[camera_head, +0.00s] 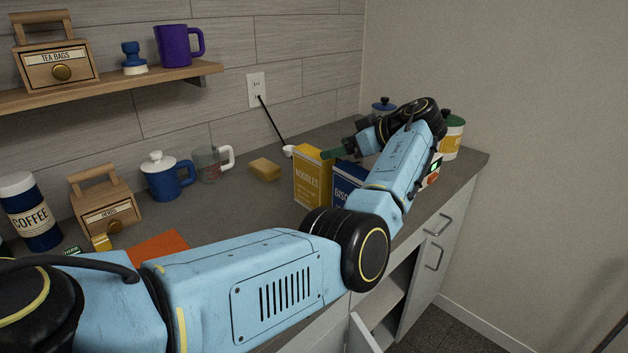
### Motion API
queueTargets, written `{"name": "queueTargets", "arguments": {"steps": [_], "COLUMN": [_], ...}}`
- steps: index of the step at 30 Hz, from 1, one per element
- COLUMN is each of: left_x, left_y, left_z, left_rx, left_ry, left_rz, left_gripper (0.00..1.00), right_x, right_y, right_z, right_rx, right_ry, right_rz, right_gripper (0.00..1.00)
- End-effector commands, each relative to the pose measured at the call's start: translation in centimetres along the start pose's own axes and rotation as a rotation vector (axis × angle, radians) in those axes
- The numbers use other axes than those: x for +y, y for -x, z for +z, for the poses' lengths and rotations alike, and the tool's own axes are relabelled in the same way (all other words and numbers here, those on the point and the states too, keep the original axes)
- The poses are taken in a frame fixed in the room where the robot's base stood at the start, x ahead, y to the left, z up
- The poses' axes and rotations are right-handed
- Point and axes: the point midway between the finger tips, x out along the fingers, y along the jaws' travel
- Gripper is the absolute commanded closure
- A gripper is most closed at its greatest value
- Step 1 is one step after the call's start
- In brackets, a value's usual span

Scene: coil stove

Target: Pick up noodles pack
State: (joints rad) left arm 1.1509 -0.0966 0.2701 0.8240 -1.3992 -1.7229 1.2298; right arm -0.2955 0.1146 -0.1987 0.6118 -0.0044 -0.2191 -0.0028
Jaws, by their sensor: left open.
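The noodles pack (312,180) is a yellow upright box with "NOODLES" on its front. It stands on the grey counter right of the middle of the head view. My left arm crosses the view from the lower left and bends back over the counter. My left gripper (338,153) is at the top right edge of the noodles pack, with a dark greenish finger showing there. It is open; I cannot tell whether it touches the pack. Much of the gripper is hidden behind my own wrist and forearm. My right gripper is not in view.
A blue biscuit box (346,180) stands right beside the pack, partly behind my arm. A yellow sponge (264,169), a glass mug (208,163) and a blue lidded pot (163,177) stand to the left. A lidded canister (452,137) stands at the right end. A lower cabinet is open.

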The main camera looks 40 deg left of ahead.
Motion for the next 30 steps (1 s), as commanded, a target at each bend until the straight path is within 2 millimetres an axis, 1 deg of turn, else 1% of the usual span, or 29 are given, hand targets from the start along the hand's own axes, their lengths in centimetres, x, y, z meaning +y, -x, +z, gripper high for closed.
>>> {"name": "queueTargets", "arguments": {"steps": [1, 2, 8, 10, 15, 18, 21, 25, 26, 30], "left_x": [0.0, 0.0, -0.1, -0.2, -0.5, -0.4, -0.4, -0.4, -0.4, -0.4], "left_y": [-0.7, -1.0, -1.9, -2.6, -5.2, -6.4, -6.8, -6.7, -6.7, -6.7], "left_z": [0.0, 0.0, 0.0, -0.1, -0.2, -0.2, -0.2, -0.2, -0.2, -0.2], "left_rx": [0.0, 0.0, -0.001, 0.0, 0.0, 0.0, 0.0, 0.0, 0.0, 0.0], "left_ry": [0.0, 0.0, 0.0, -0.001, 0.0, 0.0, 0.0, 0.0, 0.0, 0.0], "left_rz": [-0.001, 0.0, 0.001, 0.0, -0.003, -0.001, 0.001, 0.001, 0.001, 0.001], "left_gripper": [0.26, 0.26, 0.26, 0.26, 0.26, 0.26, 0.26, 0.26, 0.28, 0.46], "right_x": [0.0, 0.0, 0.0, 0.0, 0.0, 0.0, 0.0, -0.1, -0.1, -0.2], "right_y": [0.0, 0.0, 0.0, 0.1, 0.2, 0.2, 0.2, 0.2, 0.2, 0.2], "right_z": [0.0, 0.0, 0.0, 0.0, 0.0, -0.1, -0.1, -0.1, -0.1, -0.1], "right_rx": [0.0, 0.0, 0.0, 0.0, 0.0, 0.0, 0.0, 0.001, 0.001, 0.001], "right_ry": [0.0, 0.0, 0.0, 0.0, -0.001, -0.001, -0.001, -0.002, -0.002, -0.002], "right_rz": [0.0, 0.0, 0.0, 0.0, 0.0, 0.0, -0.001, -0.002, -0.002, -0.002], "right_gripper": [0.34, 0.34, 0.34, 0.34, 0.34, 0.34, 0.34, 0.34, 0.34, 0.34]}}
